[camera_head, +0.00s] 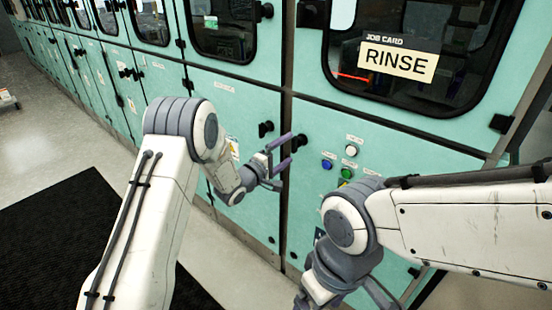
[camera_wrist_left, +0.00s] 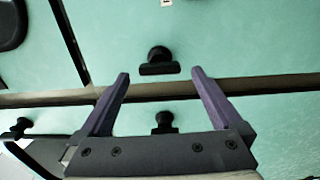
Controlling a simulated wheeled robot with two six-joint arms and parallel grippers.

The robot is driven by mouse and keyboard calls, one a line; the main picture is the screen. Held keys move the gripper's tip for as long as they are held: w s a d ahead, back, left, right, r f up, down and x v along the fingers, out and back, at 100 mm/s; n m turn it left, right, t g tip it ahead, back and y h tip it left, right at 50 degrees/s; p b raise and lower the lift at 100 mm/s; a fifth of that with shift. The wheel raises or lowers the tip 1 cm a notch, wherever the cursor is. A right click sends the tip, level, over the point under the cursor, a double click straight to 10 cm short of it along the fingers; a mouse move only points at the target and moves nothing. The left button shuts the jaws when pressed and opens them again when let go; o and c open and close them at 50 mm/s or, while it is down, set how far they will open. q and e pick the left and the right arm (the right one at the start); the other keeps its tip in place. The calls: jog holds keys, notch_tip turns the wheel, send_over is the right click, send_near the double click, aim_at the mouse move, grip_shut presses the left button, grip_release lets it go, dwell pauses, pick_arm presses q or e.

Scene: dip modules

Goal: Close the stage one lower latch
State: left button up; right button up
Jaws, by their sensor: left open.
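Two black latch knobs sit on either side of a vertical panel seam on the teal cabinet in the head view, one left of the seam (camera_head: 265,128) and one right of it (camera_head: 299,142). My left gripper (camera_head: 290,148) is open and empty, with its purple fingers close to the right-hand knob. In the left wrist view, one T-shaped latch (camera_wrist_left: 158,62) shows just past the gap between the open fingertips (camera_wrist_left: 160,73). A second latch (camera_wrist_left: 164,122) shows between the fingers, nearer the palm. I cannot tell which latch is the stage one lower one. My right gripper (camera_head: 330,285) hangs low, partly out of frame.
A RINSE job card (camera_head: 397,61) is on the right window. Buttons (camera_head: 347,173) and labels sit right of the latches, near my right arm. A dark mat (camera_head: 60,240) lies on the open floor at left.

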aim_at(292, 147)
pick_arm(q)
jog(key=v, duration=0.6)
jog(key=x, duration=1)
jog(key=shift+w+d+p, duration=0.15)
jog(key=shift+w+p, duration=0.05)
jog(key=shift+p, duration=0.1)
